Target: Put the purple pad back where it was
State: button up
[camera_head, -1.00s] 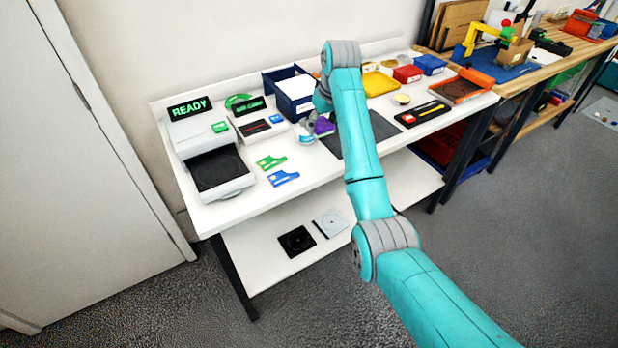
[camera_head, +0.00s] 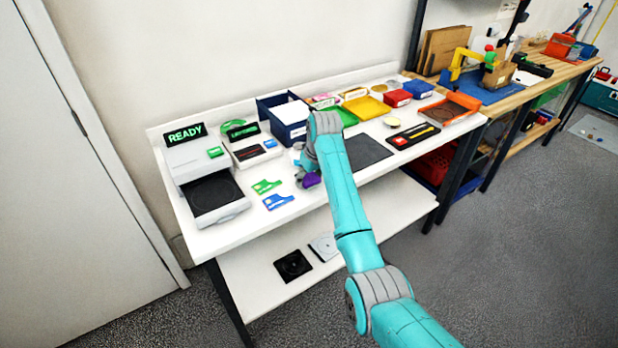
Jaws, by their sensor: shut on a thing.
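The purple pad (camera_head: 312,180) shows as a small purple patch at the end of my arm, over the white table, left of the dark grey mat (camera_head: 366,152). My gripper (camera_head: 304,176) is shut on it, and my wrist hides part of both. I cannot tell whether the pad touches the table top. No marked place for the pad can be made out.
Left of my gripper lie a green card (camera_head: 266,187) and a blue card (camera_head: 278,202). The device with the READY sign (camera_head: 186,134) stands at the left end. A blue bin (camera_head: 284,120) with white paper, a green tray (camera_head: 348,116) and a yellow tray (camera_head: 366,107) stand behind.

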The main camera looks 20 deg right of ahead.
jog(key=shift+f, duration=0.15)
jog(key=o, duration=1.2)
jog(key=v, duration=1.2)
jog(key=shift+d, duration=0.1)
